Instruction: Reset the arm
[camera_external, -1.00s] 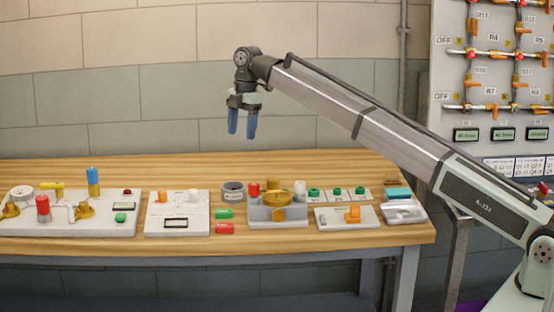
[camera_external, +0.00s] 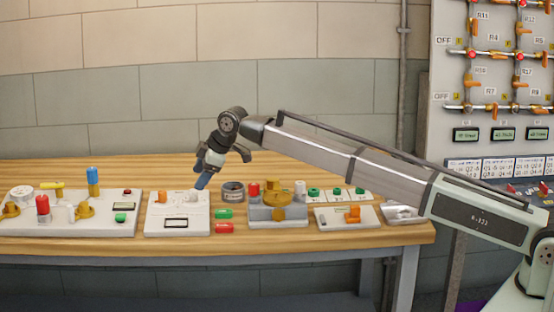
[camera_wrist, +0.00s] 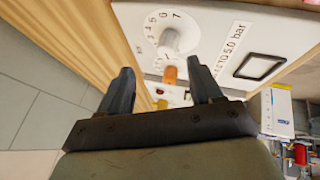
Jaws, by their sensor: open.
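My gripper (camera_external: 202,181) hangs tilted just above the bench, over the right part of the second white panel from the left (camera_external: 165,225). In the wrist view my gripper (camera_wrist: 160,85) is open, with two dark fingers apart and nothing held between them. Beyond the fingertips, that panel (camera_wrist: 205,22) shows a white knob (camera_wrist: 168,42) on a numbered dial, an orange knob (camera_wrist: 170,76) and a label reading "5.0 bar".
The wooden bench (camera_external: 120,170) carries a left panel with a red cylinder (camera_external: 43,206) and a blue-topped cylinder (camera_external: 93,180). A valve board (camera_external: 495,100) is on the wall.

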